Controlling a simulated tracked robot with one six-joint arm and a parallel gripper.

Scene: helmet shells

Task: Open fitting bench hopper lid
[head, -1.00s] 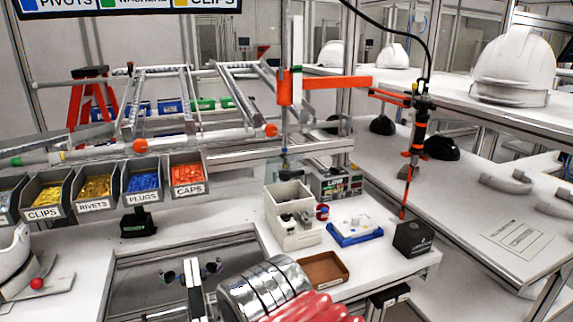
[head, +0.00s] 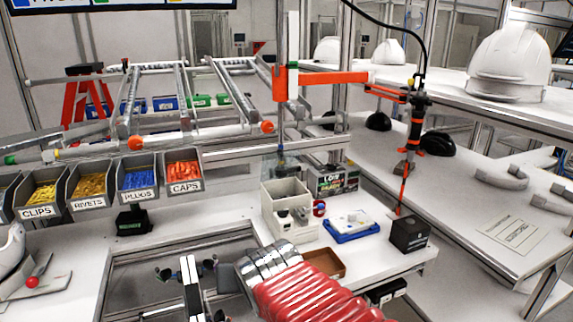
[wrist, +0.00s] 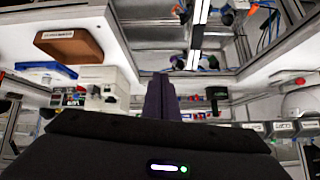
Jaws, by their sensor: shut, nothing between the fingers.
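The white box-shaped hopper (head: 286,212) stands on the bench in the middle of the head view. Its top looks open, and a clear panel (head: 284,166) shows behind its rim; I cannot tell whether that panel is its lid. In the wrist view, upside down, a pale box at left looks like the hopper (wrist: 105,82). My gripper (wrist: 160,82) shows in the wrist view as dark fingers, shut and empty, to the right of the hopper and apart from it. In the head view my arm reaches in front of the bench, and the fingertips cannot be made out.
A brown tray (head: 324,264), a blue tray (head: 351,232) and a black box (head: 409,233) lie right of the hopper. A red-and-black tool (head: 416,135) hangs above. Labelled bins (head: 140,180) stand left. A framed opening (head: 140,265) with a rail lies in the bench front.

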